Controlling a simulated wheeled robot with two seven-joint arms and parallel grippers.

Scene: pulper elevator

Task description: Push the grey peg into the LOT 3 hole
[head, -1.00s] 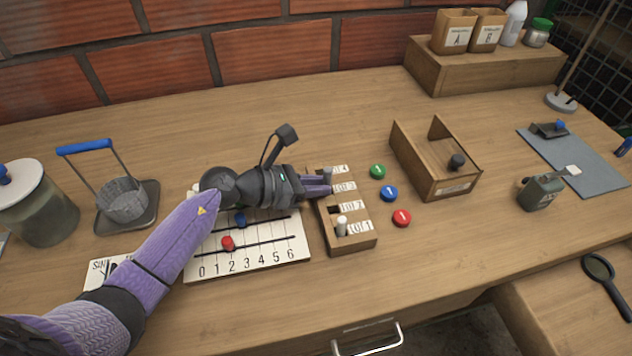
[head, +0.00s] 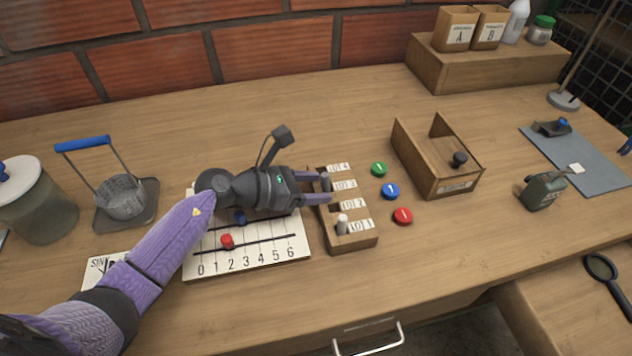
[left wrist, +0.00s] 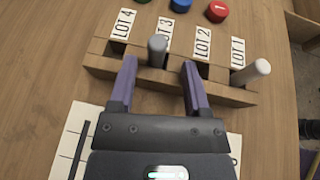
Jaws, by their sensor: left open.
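The grey peg (left wrist: 157,50) stands in the LOT 3 hole of the wooden rack (left wrist: 100,62), its top above the rack. In the head view the peg (head: 326,182) is partly hidden by my left gripper (head: 325,189). My left gripper (left wrist: 159,65) is open, its two purple fingers apart at the rack's near side, with the peg ahead of the gap between them. How deep the peg sits cannot be told. The LOT 3 label (left wrist: 164,32) lies behind it. My right gripper is not in view.
A white peg (head: 342,224) stands in the LOT 1 hole. Green (head: 379,169), blue (head: 390,191) and red (head: 403,216) buttons lie right of the rack. A number board (head: 290,248) lies below my left gripper. A wooden box (head: 428,175) stands farther right.

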